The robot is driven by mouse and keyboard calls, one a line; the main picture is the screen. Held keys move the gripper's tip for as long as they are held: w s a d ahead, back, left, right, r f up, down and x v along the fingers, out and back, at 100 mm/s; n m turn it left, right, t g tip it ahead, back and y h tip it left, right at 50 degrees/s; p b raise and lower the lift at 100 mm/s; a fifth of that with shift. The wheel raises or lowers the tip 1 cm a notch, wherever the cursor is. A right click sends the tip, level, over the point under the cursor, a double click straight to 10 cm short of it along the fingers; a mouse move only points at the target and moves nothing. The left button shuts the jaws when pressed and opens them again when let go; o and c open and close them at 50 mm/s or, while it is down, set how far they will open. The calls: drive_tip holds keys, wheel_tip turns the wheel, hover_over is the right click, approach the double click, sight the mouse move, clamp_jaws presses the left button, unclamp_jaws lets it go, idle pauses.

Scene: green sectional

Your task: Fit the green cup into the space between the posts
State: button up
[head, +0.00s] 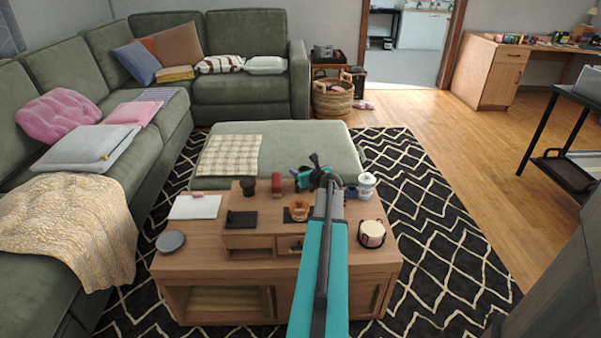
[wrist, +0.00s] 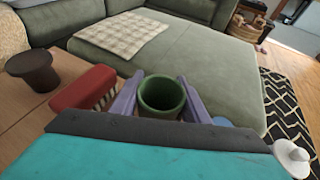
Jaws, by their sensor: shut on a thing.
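The green cup (wrist: 162,96) is upright between the two lavender fingers of my gripper (wrist: 160,82) in the wrist view, with its open mouth showing. My gripper is shut on it. In the head view my gripper (head: 316,178) is over the back edge of the wooden table, and I cannot make out the cup there. A red block-like thing (wrist: 80,94) with pale slats stands just left of the gripper in the wrist view; it also shows in the head view (head: 276,183). I cannot tell which things are the posts.
The wooden table (head: 210,262) also bears a dark cup (head: 248,187), an amber glass (head: 299,211), a white jar (head: 366,187), a pale candle-like thing in a dark holder (head: 372,234) and a grey disc (head: 170,241). A green ottoman (head: 310,145) lies behind.

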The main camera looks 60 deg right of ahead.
drive_tip(key=shift+f, duration=0.15)
drive_tip(key=o, duration=1.1)
drive_tip(key=shift+o, duration=0.2)
drive_tip(key=shift+r, duration=0.2)
drive_tip(key=v, duration=1.2)
drive_tip(key=shift+p, duration=0.45)
drive_tip(key=shift+r, duration=0.1)
